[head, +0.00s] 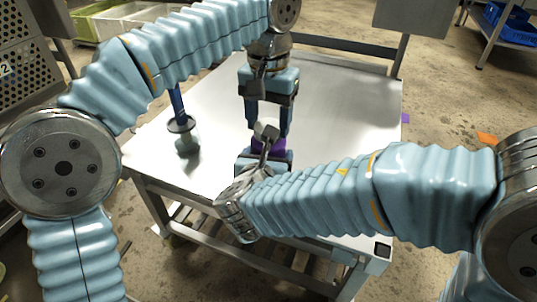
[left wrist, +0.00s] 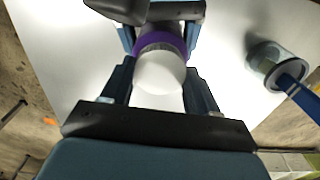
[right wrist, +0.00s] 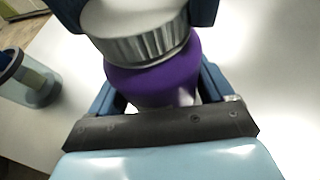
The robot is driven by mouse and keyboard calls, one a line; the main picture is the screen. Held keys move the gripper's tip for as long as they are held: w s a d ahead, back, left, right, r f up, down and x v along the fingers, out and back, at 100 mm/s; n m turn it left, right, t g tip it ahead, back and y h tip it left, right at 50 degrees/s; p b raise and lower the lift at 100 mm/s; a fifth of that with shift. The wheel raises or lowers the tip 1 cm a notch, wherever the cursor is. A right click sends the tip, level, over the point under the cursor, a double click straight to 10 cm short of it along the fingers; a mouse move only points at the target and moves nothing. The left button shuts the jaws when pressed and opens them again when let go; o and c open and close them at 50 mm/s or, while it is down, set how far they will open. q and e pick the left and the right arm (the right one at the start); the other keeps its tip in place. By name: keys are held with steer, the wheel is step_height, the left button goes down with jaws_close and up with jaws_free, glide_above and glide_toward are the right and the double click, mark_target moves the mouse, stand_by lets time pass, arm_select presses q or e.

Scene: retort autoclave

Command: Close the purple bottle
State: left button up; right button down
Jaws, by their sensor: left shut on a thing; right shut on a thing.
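The purple bottle (head: 268,145) stands upright over the table, mostly hidden by my arms in the head view. It also shows in the right wrist view (right wrist: 160,82). A white-topped cap with a ridged silver rim (right wrist: 145,45) sits at its mouth, touching or nearly so; whether it is screwed down cannot be told. The cap's white top shows in the left wrist view (left wrist: 160,72). My left gripper (head: 269,130) points down from above, shut on the cap. My right gripper (head: 264,160) is shut around the bottle's body, lower down.
A clear jar with a blue-handled tool (head: 187,140) stands on the table (head: 345,110) to the left of the bottle. The table's right and back parts are clear. A blue crate on a shelf (head: 510,20) is at the far right, off the table.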

arm_select(q)
steer(key=shift+c, duration=0.3)
steer(key=o, duration=1.2)
steer(key=shift+o, duration=0.2)
steer(key=shift+r, duration=3.75)
arm_select(e)
jaws_free()
